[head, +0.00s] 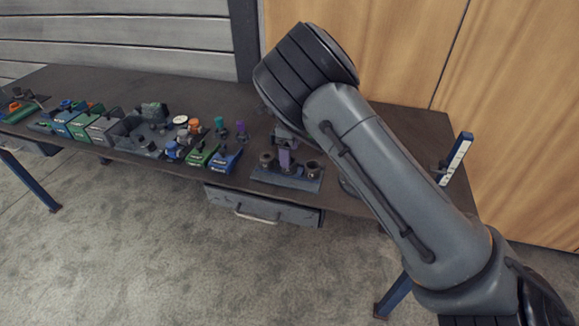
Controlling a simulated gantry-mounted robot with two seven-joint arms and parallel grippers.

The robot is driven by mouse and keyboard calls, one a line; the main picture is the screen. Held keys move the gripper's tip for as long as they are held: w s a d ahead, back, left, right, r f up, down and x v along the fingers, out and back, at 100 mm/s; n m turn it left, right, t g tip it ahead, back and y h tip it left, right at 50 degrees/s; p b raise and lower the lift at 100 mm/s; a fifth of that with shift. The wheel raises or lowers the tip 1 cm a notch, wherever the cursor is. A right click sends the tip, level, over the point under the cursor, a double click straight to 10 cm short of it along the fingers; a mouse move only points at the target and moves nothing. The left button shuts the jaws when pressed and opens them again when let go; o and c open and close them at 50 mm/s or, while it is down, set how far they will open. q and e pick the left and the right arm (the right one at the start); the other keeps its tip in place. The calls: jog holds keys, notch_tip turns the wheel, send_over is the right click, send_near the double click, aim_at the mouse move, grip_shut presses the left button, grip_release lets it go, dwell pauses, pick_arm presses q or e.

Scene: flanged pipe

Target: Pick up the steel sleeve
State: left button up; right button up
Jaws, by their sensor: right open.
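I cannot single out the steel sleeve with certainty at this size. A dark base block (286,180) near the table's front edge carries a short dark grey cylinder (266,160) at its left and another dark cylinder (313,169) at its right. A purple upright part (285,160) stands between them. My right gripper (286,145) is small and partly hidden below my right arm, over the middle of this block. It is open, close to the purple part; whether they touch is unclear. My left gripper is out of view.
The dark table (200,100) holds several coloured bins (82,125), a dark tray (135,135) and green and blue holders (224,160) to the left. A blue-and-white upright piece (456,160) stands at the right end. A drawer (262,208) hangs under the front edge.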

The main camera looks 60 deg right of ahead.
jog(key=f, duration=0.1)
jog(key=f+b, duration=0.1)
jog(key=f, duration=0.2)
jog(key=shift+d+f+b, duration=0.2)
jog(key=shift+d+b, duration=0.05)
jog(key=shift+b, duration=0.15)
jog(key=shift+f, duration=0.2)
jog(key=shift+w, duration=0.1)
jog(key=shift+c, duration=0.2)
jog(key=shift+c, duration=1.3)
jog(key=c, duration=1)
